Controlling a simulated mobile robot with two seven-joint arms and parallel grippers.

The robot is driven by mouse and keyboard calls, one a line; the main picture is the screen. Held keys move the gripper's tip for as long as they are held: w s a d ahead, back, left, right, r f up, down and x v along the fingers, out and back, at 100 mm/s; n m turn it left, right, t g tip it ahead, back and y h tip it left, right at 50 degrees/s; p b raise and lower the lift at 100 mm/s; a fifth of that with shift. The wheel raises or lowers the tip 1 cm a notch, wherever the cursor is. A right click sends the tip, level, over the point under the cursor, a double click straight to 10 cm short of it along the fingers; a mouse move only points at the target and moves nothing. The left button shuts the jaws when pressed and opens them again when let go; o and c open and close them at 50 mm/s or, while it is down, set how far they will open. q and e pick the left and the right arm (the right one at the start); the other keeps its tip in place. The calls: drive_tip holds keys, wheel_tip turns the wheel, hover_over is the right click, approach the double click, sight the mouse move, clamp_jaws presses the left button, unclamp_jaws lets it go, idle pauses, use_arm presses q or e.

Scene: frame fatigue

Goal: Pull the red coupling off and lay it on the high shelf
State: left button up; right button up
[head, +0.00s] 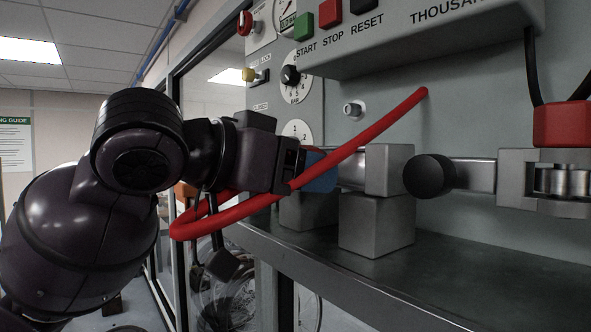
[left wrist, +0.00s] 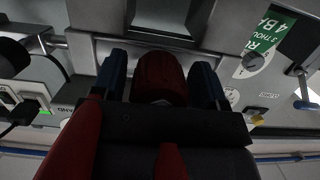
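The red coupling (left wrist: 160,78) shows in the left wrist view as a ribbed red cap at the rig's shaft. My left gripper (left wrist: 158,80) has one blue fingertip on each side of it. A narrow dark gap shows on the left side, so the fingers look open around the coupling. In the head view my left gripper (head: 322,170) reaches in from the left beside the grey block, and its blue finger hides the coupling. My right gripper is out of view. I cannot make out a high shelf in either view.
A red hose (head: 240,210) loops under my gripper and rises across it to the panel. Grey clamp blocks (head: 377,225) and a black knob (head: 430,177) stand to the right. A control box (head: 420,40) overhangs above. The grey ledge (head: 400,285) has bare room in front.

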use_arm(q)
drive_tip(key=c, duration=0.8)
drive_tip(key=shift+s+a, duration=0.15)
drive_tip(key=shift+a, duration=0.05)
drive_tip(key=shift+v, duration=0.8)
drive_tip(key=shift+s+a+f, duration=0.1)
drive_tip(key=shift+f, duration=0.05)
drive_tip(key=shift+p+v, duration=0.35)
drive_tip(key=shift+v, duration=0.5)
drive_tip(key=shift+f, duration=0.15)
drive_tip(key=v, duration=0.4)
drive_tip(key=shift+f+p, duration=0.3)
drive_tip(key=shift+f, duration=0.1)
